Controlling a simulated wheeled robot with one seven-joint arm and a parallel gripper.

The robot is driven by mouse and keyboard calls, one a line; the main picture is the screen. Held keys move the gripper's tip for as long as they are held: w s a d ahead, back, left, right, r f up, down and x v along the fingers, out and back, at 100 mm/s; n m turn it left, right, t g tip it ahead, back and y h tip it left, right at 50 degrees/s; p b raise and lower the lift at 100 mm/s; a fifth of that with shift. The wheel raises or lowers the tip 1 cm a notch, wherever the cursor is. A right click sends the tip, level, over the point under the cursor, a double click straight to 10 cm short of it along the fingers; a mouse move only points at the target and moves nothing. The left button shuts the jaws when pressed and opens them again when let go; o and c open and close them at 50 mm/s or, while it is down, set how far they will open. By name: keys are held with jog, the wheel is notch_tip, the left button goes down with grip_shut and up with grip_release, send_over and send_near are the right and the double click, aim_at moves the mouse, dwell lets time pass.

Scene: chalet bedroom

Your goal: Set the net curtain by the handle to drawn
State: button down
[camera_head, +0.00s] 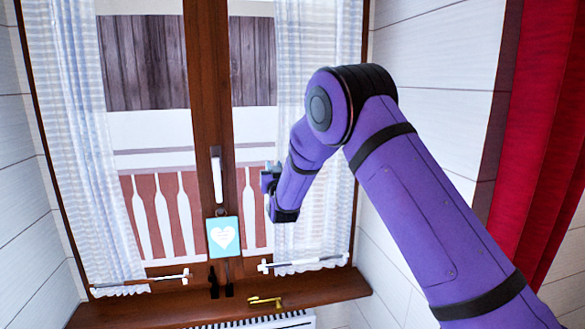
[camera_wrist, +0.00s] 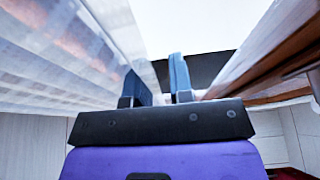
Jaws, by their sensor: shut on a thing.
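The net curtain hangs in two sheer white panels at the window, a left panel (camera_head: 88,170) and a right panel (camera_head: 318,225). Each panel covers its outer side, and the middle of the window is bare. My gripper (camera_head: 268,178) is at the inner edge of the right panel, at mid height. It is shut on the net curtain's handle, which the fingers hide. In the wrist view, my gripper's two blue fingers (camera_wrist: 160,82) stand a little apart, with white fabric (camera_wrist: 60,55) along the left.
A brown wooden window frame (camera_head: 208,100) has a white window handle (camera_head: 216,175) and a blue heart sign (camera_head: 223,237). Brass hardware (camera_head: 265,301) lies on the sill (camera_head: 180,308). A radiator (camera_head: 270,322) is below. A red curtain (camera_head: 550,130) hangs at the right.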

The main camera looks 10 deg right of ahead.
jog(key=a, duration=0.6)
jog(key=c, duration=1)
grip_release()
jog(key=v, duration=1)
jog(key=shift+s+f, duration=0.25)
jog(key=shift+s, duration=0.1)
